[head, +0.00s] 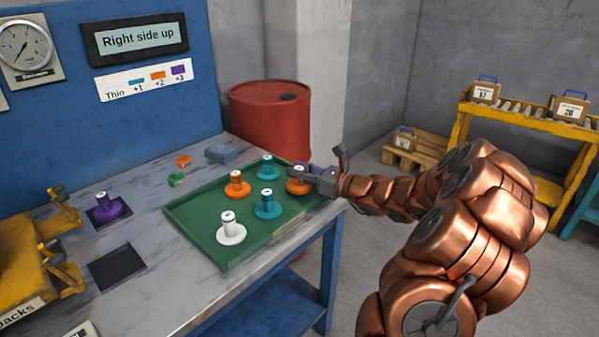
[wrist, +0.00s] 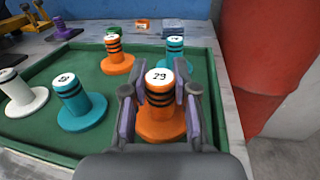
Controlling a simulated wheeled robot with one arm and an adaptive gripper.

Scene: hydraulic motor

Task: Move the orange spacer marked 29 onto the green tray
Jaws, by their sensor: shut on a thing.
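The orange spacer marked 29 (wrist: 159,98) stands upright at the right part of the green tray, its wide base low over or on the tray floor; I cannot tell if it touches. In the head view this spacer (head: 297,184) is partly hidden by my gripper. My gripper (head: 312,178) reaches in from the right and is shut on its striped stem, one finger on each side, as the wrist view shows (wrist: 160,112). The green tray (head: 190,222) lies on the workbench, and its rim shows in the wrist view (wrist: 226,110).
The tray also holds another orange spacer (head: 237,185), two teal spacers (head: 267,204) and a white one (head: 231,230). A purple spacer (head: 106,208) stands on a dark pad. Another dark pad (head: 116,266) is empty. A red barrel (head: 268,115) stands behind the bench.

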